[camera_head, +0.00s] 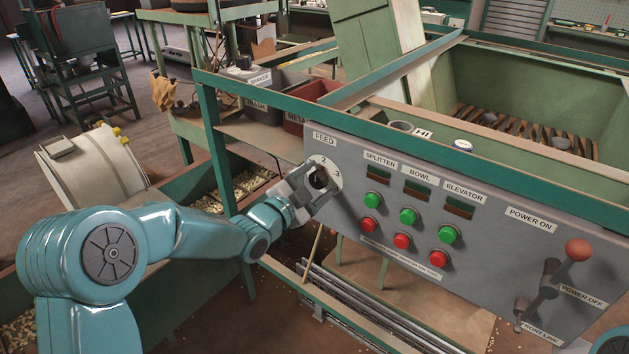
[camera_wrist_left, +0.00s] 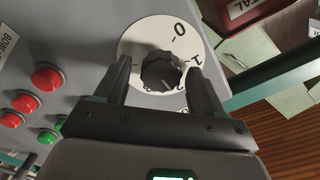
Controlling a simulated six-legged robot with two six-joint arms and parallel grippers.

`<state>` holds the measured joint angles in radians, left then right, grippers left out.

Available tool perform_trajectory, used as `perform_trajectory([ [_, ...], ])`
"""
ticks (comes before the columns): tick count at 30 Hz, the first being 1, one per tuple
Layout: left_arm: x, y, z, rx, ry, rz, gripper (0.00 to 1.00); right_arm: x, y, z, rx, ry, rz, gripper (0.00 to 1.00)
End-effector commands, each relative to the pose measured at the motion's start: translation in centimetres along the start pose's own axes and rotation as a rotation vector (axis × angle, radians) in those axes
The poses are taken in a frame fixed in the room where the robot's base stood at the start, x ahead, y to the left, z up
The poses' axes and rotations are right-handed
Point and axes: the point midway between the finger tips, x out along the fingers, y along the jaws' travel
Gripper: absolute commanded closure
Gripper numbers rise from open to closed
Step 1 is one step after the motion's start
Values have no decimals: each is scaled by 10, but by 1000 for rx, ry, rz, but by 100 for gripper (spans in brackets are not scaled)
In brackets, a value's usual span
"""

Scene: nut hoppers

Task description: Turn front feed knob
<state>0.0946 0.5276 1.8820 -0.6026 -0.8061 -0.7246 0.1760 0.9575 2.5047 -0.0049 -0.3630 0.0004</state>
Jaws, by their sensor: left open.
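The front feed knob (camera_head: 319,179) is a dark round knob on a white numbered dial (camera_head: 327,163) under the FEED label (camera_head: 324,138), at the left end of the grey control panel (camera_head: 350,145). My left gripper (camera_head: 311,182) is at the dial and partly covers it. In the left wrist view the black ribbed knob (camera_wrist_left: 162,72) shows between the fingertips of the left gripper (camera_wrist_left: 159,72), with a gap on each side. The fingers are open, and the dial (camera_wrist_left: 176,30) shows 0 and 1 clearly. My right gripper is not seen.
Green and red push buttons (camera_head: 408,216) sit right of the dial, below small displays. A lever with a red ball (camera_head: 578,249) is at the panel's right end. A green frame rail (camera_head: 400,125) runs above the panel. A red METAL bin (camera_head: 312,91) stands behind.

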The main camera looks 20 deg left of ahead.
Motion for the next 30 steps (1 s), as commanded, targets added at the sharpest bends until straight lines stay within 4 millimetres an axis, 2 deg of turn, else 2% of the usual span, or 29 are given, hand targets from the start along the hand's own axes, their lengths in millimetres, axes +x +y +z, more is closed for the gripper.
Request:
perform_trajectory([
  [5,-1,-1,1,0,-2,-2,31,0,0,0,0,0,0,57],
  [6,-1,-1,1,0,-2,-2,38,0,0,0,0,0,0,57],
  [8,-1,-1,1,0,-1,-2,57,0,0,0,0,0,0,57],
  [9,-1,-1,1,0,-1,-2,70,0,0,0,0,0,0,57],
  [11,-1,-1,1,0,-1,-2,88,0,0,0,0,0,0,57],
  [20,-1,0,2,-25,-1,-2,87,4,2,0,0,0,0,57],
  [30,-1,1,3,-226,2,-3,87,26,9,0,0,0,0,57],
])
